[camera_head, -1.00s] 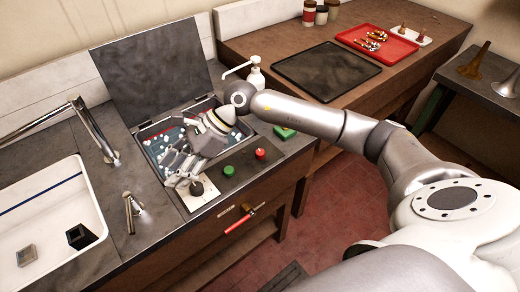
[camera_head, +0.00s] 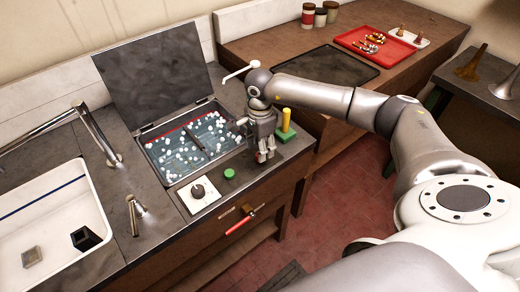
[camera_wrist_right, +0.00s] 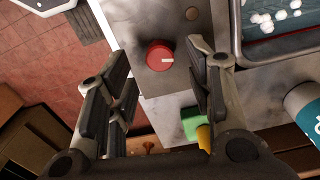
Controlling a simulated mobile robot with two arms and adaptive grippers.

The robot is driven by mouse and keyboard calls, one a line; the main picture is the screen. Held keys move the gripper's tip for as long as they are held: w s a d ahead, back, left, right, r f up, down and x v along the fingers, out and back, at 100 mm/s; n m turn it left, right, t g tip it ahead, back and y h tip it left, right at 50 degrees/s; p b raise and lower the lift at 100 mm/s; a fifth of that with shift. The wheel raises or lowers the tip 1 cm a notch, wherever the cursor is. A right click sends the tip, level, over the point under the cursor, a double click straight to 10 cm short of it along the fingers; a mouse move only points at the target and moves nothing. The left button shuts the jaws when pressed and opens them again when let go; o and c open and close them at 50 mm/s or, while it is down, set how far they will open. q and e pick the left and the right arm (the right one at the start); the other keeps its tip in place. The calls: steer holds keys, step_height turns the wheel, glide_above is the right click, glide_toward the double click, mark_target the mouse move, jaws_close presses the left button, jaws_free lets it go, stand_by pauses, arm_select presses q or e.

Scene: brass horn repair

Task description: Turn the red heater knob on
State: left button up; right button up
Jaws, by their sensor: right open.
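The red heater knob (camera_wrist_right: 160,56), round with a pale pointer line, shows in the right wrist view on a grey panel. My right gripper (camera_wrist_right: 162,62) is open, its fingers on either side of the knob in that view. I cannot tell whether they touch it. In the head view my right gripper (camera_head: 264,153) points down at the right end of the panel and hides the red knob. My left gripper is not in view.
A green button (camera_head: 229,173) and a black dial (camera_head: 199,191) lie left of the gripper. Behind is an open-lidded basin (camera_head: 150,131) with white balls. A green block (camera_head: 286,134) with a yellow handle stands close right. A red-handled valve (camera_head: 240,225) sits on the cabinet front.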

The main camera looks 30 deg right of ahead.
steer(key=shift+f, duration=1.6)
steer(key=shift+c, duration=0.2)
steer(key=c, duration=1)
